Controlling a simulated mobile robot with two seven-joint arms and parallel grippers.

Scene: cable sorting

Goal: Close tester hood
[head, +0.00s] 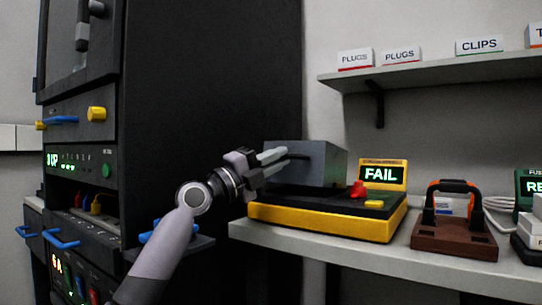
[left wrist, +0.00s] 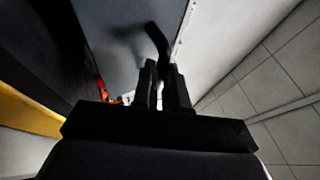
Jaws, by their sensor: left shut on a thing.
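The tester (head: 330,222) is a yellow and black box on the light shelf, with a grey hood (head: 325,165) over its left rear part. The hood looks low over the base; I cannot tell whether it is fully shut. My left gripper (head: 283,155) is at the hood's near side, shut on its dark handle (head: 299,156). In the left wrist view the fingers (left wrist: 162,78) are close together around the black bent handle (left wrist: 156,38), beside the grey hood face (left wrist: 125,45). My right gripper is not in view.
A lit FAIL display (head: 381,174) and a red knob (head: 357,189) are on the tester. A tall black rack (head: 210,110) stands at left. A wall shelf (head: 430,72) holds labelled boxes.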

